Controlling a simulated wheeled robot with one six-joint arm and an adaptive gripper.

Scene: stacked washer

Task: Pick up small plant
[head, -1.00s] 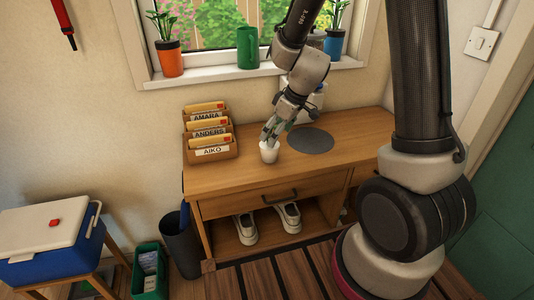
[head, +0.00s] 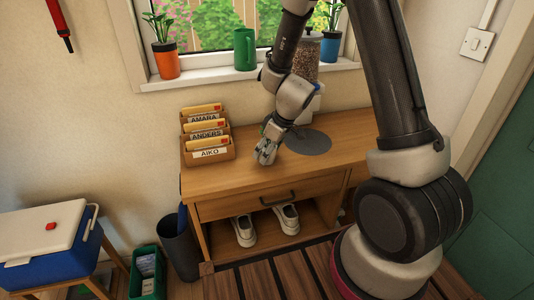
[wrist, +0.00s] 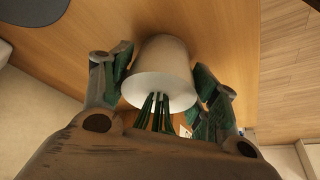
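The small plant is a white pot (wrist: 163,65) with green stems (wrist: 157,112), seen in the wrist view between the two fingers of my gripper (wrist: 165,80). The fingers lie close along both sides of the pot, and I cannot tell whether they press on it. In the head view my gripper (head: 265,151) is low over the front middle of the wooden desk (head: 230,177). It hides the pot there.
A letter rack (head: 207,152) stands left of my gripper on the desk. A dark round mat (head: 308,142) lies to the right, with a dispenser (head: 305,65) behind it.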

